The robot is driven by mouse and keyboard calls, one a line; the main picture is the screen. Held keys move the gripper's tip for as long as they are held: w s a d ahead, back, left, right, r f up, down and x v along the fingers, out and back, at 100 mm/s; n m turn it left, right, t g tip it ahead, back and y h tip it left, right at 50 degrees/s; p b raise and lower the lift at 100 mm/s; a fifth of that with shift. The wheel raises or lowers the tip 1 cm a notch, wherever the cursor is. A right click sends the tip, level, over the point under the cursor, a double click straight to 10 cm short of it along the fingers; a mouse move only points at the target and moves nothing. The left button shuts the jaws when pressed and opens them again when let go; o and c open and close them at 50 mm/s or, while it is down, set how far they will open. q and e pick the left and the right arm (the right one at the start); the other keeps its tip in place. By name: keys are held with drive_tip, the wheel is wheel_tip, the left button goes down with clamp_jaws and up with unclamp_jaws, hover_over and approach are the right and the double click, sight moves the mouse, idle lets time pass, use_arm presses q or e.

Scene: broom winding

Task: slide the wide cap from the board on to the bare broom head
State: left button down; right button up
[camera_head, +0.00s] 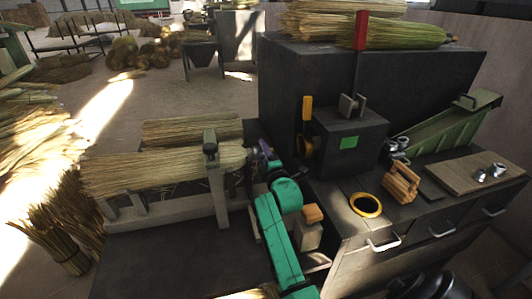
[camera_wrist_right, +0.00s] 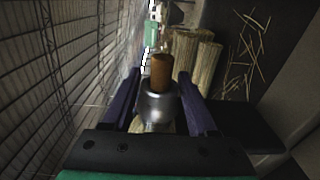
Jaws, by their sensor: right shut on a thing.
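The broom head (camera_head: 165,170), a straw bundle, lies level on a grey stand, its narrow end to the right at an upright clamp (camera_head: 213,170). My right gripper (camera_head: 262,155) is at that narrow end, its arm coming up from below. In the right wrist view its two purple fingers (camera_wrist_right: 160,105) are shut on a shiny silver cap (camera_wrist_right: 158,105). A brown round stub (camera_wrist_right: 161,70) stands out of the cap's far side. I cannot tell how far the cap sits on the straw. The wooden board (camera_head: 455,174) is at right. My left gripper is not in view.
Two small silver caps (camera_head: 481,175) remain on the board. Another straw bundle (camera_head: 190,131) lies behind the broom head.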

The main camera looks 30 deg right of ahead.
drive_tip(key=o, duration=1.4)
drive_tip(key=shift+s, duration=0.1)
drive_tip(key=v, duration=1.4)
drive_tip(key=shift+s+a+b, duration=0.1)
drive_tip(key=shift+s+b, duration=0.05)
drive_tip(key=shift+b, duration=0.25)
